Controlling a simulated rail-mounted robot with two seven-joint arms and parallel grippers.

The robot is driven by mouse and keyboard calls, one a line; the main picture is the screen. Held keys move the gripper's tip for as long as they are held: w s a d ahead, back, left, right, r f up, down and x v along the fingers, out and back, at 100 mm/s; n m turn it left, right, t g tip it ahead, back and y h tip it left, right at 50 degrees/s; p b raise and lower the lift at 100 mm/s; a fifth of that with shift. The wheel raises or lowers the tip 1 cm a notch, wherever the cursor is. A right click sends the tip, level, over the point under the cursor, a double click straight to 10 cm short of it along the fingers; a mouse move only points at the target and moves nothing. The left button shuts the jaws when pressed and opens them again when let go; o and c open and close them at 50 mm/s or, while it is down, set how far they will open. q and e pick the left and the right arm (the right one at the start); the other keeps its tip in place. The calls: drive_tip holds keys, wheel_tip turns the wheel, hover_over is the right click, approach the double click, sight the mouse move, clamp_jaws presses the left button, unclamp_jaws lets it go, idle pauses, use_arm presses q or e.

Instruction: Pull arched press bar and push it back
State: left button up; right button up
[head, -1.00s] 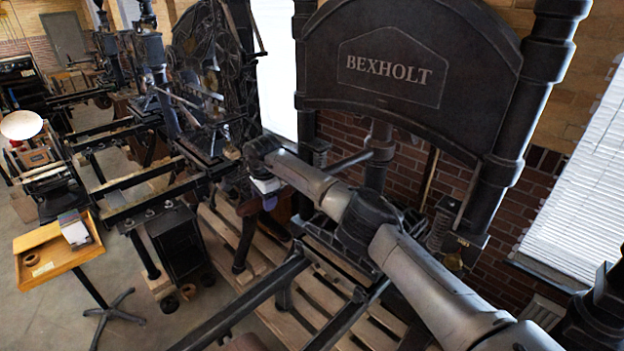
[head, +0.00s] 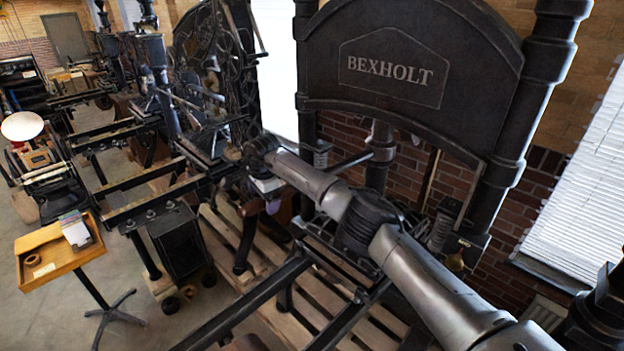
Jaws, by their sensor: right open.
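The arched press (head: 430,75) stands at the right, its dark arched head lettered BEXHOLT. Its press bar (head: 350,163) comes out leftward from the central column below the head. My right arm crosses in front of the press from the lower right. My right gripper (head: 272,205) points down at the arm's far end, left of the visible bar. It is open, small and partly hidden against dark parts. I cannot tell whether it touches the bar. My left gripper is out of view.
Press bed rails (head: 245,305) run toward the lower left over a wooden pallet (head: 225,228). More hand presses (head: 165,100) stand at the left and back.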

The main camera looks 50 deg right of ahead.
drive_tip(key=shift+s+a+r, duration=0.1)
drive_tip(key=shift+s+r, duration=0.1)
drive_tip(key=shift+r, duration=1.25)
drive_tip(key=shift+s+r, duration=0.15)
drive_tip(key=shift+r, duration=1.3)
drive_tip(key=shift+s+a+r, duration=0.1)
drive_tip(key=shift+s+r, duration=0.1)
drive_tip(key=shift+r, duration=1.25)
